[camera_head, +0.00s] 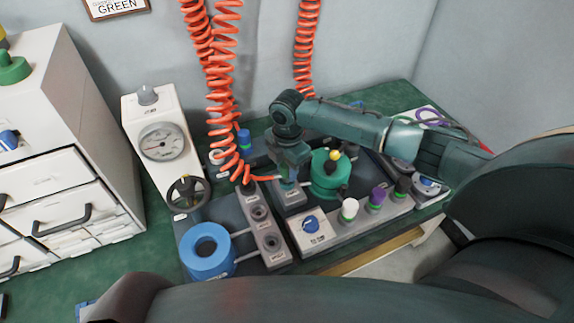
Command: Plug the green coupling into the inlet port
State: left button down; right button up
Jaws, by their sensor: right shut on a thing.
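My right gripper (289,172) reaches in from the right and points down over the bench fixture. It is shut on the green coupling (289,184), of which only a small part shows below the fingers. An orange coiled hose runs to it from the left. The coupling is directly above a small grey block (290,197); I cannot tell whether it touches it. A grey port block (257,213) with several round sockets stands just left of it. The labels are too small to read, so I cannot tell which socket is the inlet port. My left gripper is not in view.
A green vessel with a yellow knob (330,178) stands close right of the gripper. A blue ring (207,252), a gauge panel (163,143) and a row of capped fittings (376,200) are nearby. Orange coiled hoses (222,80) hang behind. White drawers (60,195) stand left.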

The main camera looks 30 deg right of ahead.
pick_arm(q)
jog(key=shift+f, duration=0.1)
pick_arm(e)
jog(key=shift+f, duration=0.55)
jog(key=o, duration=1.1)
jog(key=shift+r, duration=0.95)
notch_tip(320, 180, up, 10)
jog(key=shift+s+r+p, duration=0.1)
jog(key=shift+r+p, duration=0.05)
jog(key=shift+p, duration=0.6)
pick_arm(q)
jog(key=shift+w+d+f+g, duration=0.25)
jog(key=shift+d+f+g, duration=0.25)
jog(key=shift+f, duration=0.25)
pick_arm(e)
jog(key=shift+r, duration=0.55)
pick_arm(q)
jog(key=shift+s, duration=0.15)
